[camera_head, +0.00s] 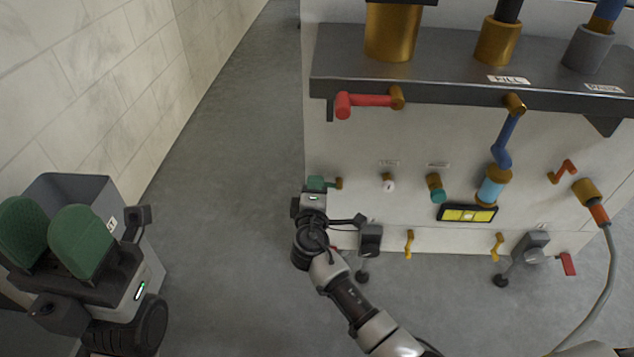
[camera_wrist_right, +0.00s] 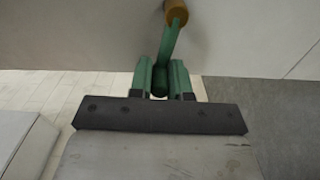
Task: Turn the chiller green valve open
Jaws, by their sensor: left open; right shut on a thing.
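The green valve (camera_head: 317,183) is on the lower left of the white machine front, with a small brass stem to its right. In the right wrist view, its green handle (camera_wrist_right: 170,45) runs down from the brass stem (camera_wrist_right: 176,12) into my right gripper (camera_wrist_right: 161,80). The green fingers stand on both sides of the handle's end, shut on it. In the head view, my right gripper (camera_head: 314,190) is at the valve and partly hides it. My left gripper (camera_head: 50,226) is open and empty at the far left, away from the machine.
A red lever (camera_head: 370,100) is above the green valve. A blue lever (camera_head: 507,140), a teal knob (camera_head: 437,188) and yellow levers (camera_head: 409,243) are to the right. A grey hose (camera_head: 607,280) hangs at the right.

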